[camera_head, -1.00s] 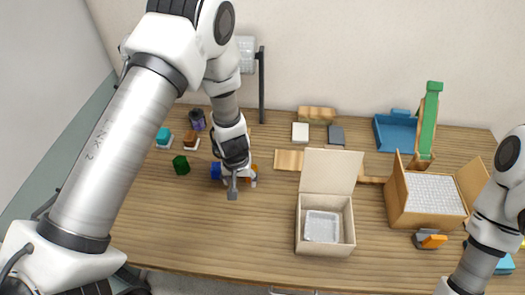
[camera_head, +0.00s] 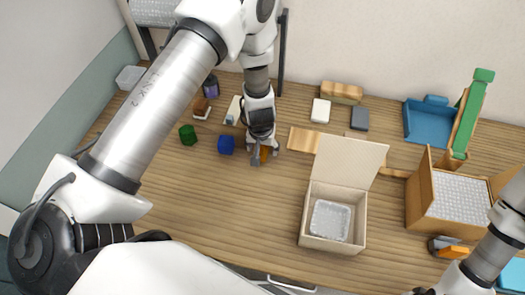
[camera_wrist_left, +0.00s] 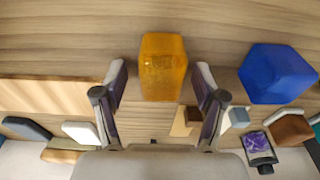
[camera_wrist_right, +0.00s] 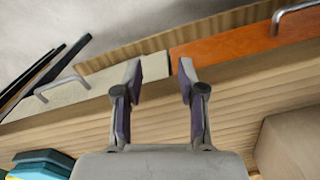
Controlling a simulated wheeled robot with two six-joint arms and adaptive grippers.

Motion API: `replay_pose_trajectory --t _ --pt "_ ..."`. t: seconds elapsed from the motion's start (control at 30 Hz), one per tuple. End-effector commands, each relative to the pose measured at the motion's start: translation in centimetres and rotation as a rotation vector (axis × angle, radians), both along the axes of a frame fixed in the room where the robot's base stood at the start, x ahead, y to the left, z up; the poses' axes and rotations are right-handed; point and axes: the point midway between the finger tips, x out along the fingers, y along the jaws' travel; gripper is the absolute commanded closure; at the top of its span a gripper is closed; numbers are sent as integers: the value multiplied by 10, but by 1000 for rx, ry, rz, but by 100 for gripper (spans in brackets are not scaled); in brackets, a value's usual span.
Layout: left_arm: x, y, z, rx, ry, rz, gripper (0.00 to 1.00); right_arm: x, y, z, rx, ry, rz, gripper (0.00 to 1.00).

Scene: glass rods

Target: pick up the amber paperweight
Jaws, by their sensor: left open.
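The amber paperweight (camera_wrist_left: 163,67) is a translucent orange block standing on the wooden table. In the left wrist view it sits between and just beyond the fingertips of my left gripper (camera_wrist_left: 160,85), which is open. In the head view the amber paperweight (camera_head: 264,153) is partly hidden behind my left gripper (camera_head: 262,152), which points down over it. A blue hexagonal block (camera_head: 226,145) stands close by on the left, and a green block (camera_head: 188,135) is farther left. My right gripper (camera_wrist_right: 155,85) is open and empty in its wrist view.
An open cardboard box (camera_head: 306,222) with a clear tray inside stands right of the left gripper. A wooden board (camera_head: 304,139) lies nearby. A blue tray (camera_head: 428,121), a green-topped ramp (camera_head: 470,115) and another open box (camera_head: 425,195) are at the right. The front left table is clear.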

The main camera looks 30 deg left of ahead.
Motion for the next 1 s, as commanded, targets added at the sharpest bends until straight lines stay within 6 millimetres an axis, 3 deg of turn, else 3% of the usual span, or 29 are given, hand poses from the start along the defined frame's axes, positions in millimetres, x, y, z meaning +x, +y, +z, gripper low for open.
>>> replay_pose_trajectory --t 0.03,0.2,0.23,0.67,1.0 --pt "0 0 1 0 0 0 33 0 0 1 0 0 0 60" --pt "0 0 1 0 0 0 93 0 0 1 0 1 0 60" --pt "0 0 1 0 0 0 100 0 0 1 0 1 0 60" --pt "-1 0 5 0 1 0 100 0 0 4 0 1 0 60" --pt "-3 2 32 0 0 -1 100 0 0 27 0 0 0 60"
